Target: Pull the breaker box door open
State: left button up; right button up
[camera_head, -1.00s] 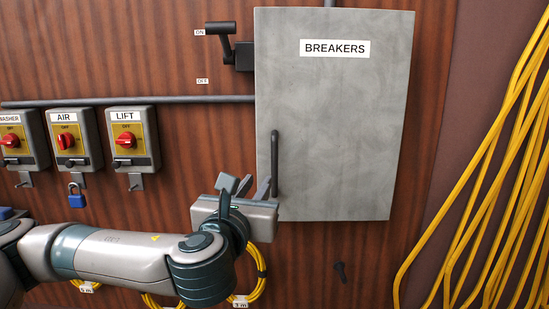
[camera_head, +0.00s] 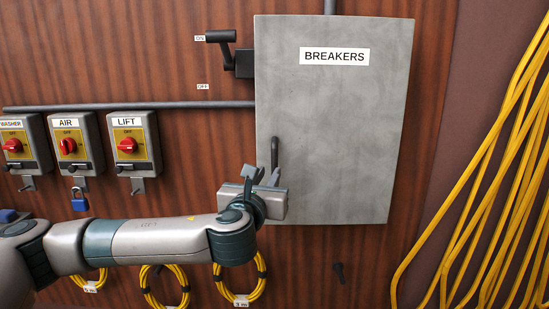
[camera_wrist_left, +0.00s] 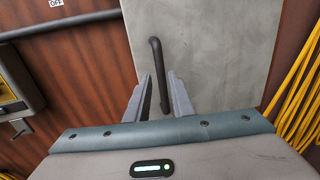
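The grey breaker box door (camera_head: 340,120), labelled BREAKERS, is closed on the wood wall. Its dark vertical bar handle (camera_head: 274,152) is near the door's left edge; my gripper hides its lower part in the head view. My left gripper (camera_head: 262,176) is at the handle's lower end. In the left wrist view the handle (camera_wrist_left: 156,65) runs down between the two fingers of the left gripper (camera_wrist_left: 160,92), which are apart with gaps on both sides of the bar. The grey door (camera_wrist_left: 205,50) lies behind them. My right gripper is not in view.
A lever switch (camera_head: 225,45) sits left of the box. Several switch boxes, including LIFT (camera_head: 136,143), a blue padlock (camera_head: 79,200) and coiled yellow cables (camera_head: 240,285) are on the wall at left. Yellow hoses (camera_head: 490,170) hang at right.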

aim_at(274, 165)
pick_arm(q)
jog(key=w+p, duration=0.1)
jog(key=w, duration=0.2)
jog(key=w+d+p, duration=0.1)
jog(key=w, duration=0.2)
jog(key=shift+w+d+r, duration=0.1)
jog(key=shift+w, duration=0.05)
jog(key=shift+w+d+p, duration=0.15)
jog(key=shift+w+p, duration=0.15)
jog(key=shift+w, duration=0.4)
grip_shut()
